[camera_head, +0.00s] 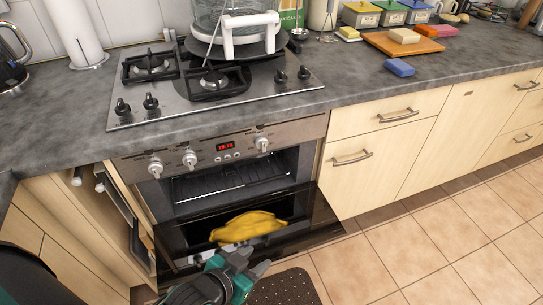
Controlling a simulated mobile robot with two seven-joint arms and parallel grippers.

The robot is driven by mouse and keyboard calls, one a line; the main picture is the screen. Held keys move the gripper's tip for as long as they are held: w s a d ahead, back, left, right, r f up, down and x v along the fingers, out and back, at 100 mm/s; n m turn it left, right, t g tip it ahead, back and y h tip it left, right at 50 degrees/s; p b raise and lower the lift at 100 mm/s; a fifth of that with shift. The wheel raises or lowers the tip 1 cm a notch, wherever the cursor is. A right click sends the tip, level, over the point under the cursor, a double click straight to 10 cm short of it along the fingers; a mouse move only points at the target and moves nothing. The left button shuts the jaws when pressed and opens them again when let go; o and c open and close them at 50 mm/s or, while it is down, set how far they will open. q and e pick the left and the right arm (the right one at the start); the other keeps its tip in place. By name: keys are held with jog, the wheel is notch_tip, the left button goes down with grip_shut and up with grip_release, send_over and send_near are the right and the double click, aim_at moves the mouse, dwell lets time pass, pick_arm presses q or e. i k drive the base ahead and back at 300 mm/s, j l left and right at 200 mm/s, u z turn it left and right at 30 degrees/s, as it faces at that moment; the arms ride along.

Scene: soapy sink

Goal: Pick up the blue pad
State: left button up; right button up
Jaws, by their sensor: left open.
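The blue pad (399,67) lies flat on the grey countertop, to the right of the hob and near the counter's front edge. It is in plain view with nothing on top of it. My left gripper (243,260) is low at the bottom of the picture, in front of the oven and far below and left of the pad. It is open and seems empty. My right gripper is not in view.
Counter left of the pad is clear.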

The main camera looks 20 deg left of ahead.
aim_at(396, 66)
jog(key=i+l+u, duration=0.15)
jog(key=u, duration=0.35)
jog(key=i+l+u, duration=0.15)
jog(key=l+u, duration=0.15)
jog(key=u, duration=0.2)
jog(key=i+l+u, duration=0.2)
jog(key=l, duration=0.25)
jog(key=l+u, duration=0.15)
jog(key=l, duration=0.25)
jog(key=i+l+u, duration=0.1)
jog(key=l, duration=0.8)
jog(key=i+l+u, duration=0.1)
jog(key=l, duration=0.85)
